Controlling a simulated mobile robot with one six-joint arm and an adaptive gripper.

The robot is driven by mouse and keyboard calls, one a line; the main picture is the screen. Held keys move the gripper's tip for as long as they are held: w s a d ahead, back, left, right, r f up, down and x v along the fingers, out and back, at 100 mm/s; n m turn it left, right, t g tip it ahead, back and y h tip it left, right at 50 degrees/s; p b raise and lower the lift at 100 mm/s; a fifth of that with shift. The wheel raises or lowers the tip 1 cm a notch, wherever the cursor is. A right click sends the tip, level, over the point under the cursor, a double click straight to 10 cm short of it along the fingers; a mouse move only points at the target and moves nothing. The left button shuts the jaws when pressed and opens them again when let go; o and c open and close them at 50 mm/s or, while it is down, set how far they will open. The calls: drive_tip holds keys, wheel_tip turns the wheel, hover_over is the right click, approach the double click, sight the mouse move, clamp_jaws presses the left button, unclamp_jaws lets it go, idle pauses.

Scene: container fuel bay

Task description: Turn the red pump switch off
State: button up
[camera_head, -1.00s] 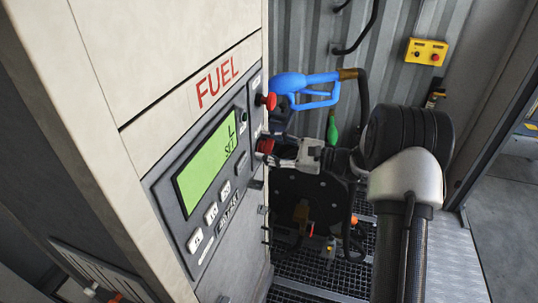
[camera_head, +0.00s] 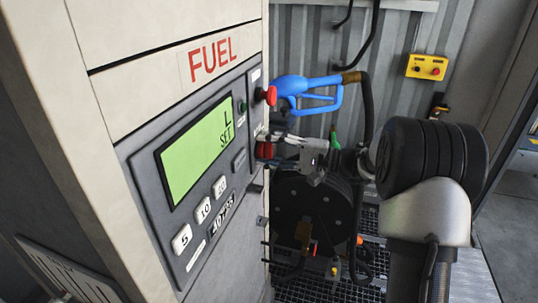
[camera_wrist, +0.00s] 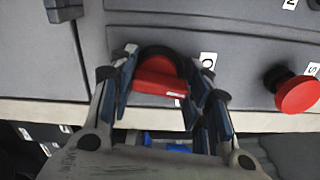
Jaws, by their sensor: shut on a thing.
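The red pump switch (camera_wrist: 158,78) shows in the wrist view as a red knob on the grey panel, between the two fingers of my gripper (camera_wrist: 158,92). The fingers are closed around it, one at each side. A white label with an O sits beside the right finger. In the head view the red switch (camera_head: 265,150) is on the right edge of the pump's front, and my gripper (camera_head: 280,140) reaches it from the right. Part of the switch is hidden by the fingers.
A red mushroom button (camera_wrist: 297,94) is right of the switch in the wrist view; in the head view it sits above, near the blue nozzle (camera_head: 305,90). The fuel pump display (camera_head: 198,148) faces left of my arm. A hose reel (camera_head: 310,215) is below.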

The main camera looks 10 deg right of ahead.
drive_tip(key=shift+n, duration=1)
drive_tip(key=o, duration=1.1)
drive_tip(key=v, duration=1.2)
